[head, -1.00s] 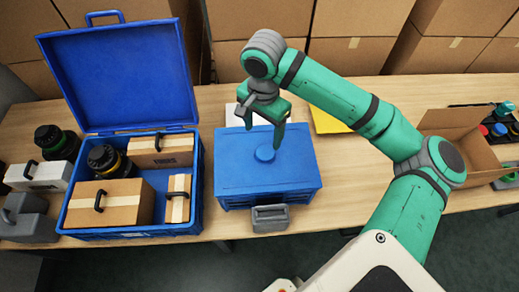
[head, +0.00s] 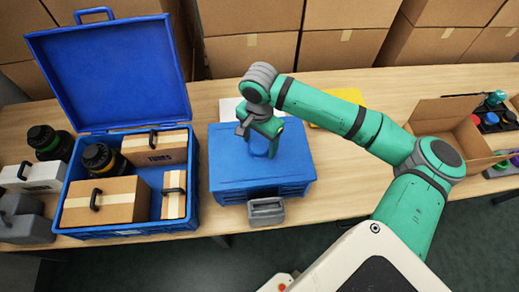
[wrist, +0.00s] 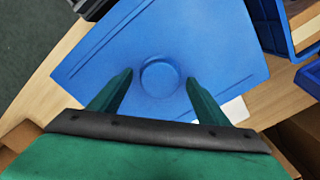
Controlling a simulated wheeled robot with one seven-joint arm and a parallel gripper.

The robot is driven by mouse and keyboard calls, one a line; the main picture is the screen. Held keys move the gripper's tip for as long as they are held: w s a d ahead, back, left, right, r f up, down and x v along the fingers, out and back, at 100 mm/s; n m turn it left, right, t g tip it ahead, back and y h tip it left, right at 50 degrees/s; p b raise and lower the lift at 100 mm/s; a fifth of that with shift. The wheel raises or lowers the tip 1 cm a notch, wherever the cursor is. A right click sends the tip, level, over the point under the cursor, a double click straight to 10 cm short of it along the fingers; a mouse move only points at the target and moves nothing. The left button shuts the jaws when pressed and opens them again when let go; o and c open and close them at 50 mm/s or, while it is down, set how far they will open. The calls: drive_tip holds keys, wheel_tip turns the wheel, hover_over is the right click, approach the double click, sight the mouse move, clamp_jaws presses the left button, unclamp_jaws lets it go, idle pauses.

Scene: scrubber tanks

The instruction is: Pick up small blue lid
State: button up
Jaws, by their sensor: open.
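The small blue lid (head: 228,165) is the flat top of a closed blue box on the table, with a round raised knob at its middle. The knob (wrist: 160,74) shows clearly in the wrist view, where the lid's flat surface (wrist: 215,45) spreads around it. My gripper (head: 260,146) is open and points down over the lid. In the wrist view its two green fingers (wrist: 160,78) are on either side of the knob, with a gap on each side. In the head view the fingers partly hide the knob. I cannot tell whether the fingertips touch the lid.
A large open blue case (head: 70,235) with cardboard boxes and a dark jar stands to the left. A grey handled block (head: 266,211) is at the blue box's front. An open carton (head: 447,120) and bottles are at the right. Cardboard boxes (head: 250,55) line the back.

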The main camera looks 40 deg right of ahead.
sight(259, 146)
drive_tip(key=shift+c, duration=0.4)
drive_tip(key=c, duration=1.2)
drive_tip(key=shift+c, duration=0.2)
drive_tip(key=shift+r, duration=0.1)
drive_tip(key=shift+r, duration=0.4)
wheel_tip(259, 146, up, 2)
drive_tip(key=shift+r, duration=0.2)
drive_tip(key=s+d+r, duration=0.3)
drive_tip(key=s+r, duration=0.7)
drive_tip(key=s, duration=0.3)
drive_tip(key=shift+s+d, duration=0.25)
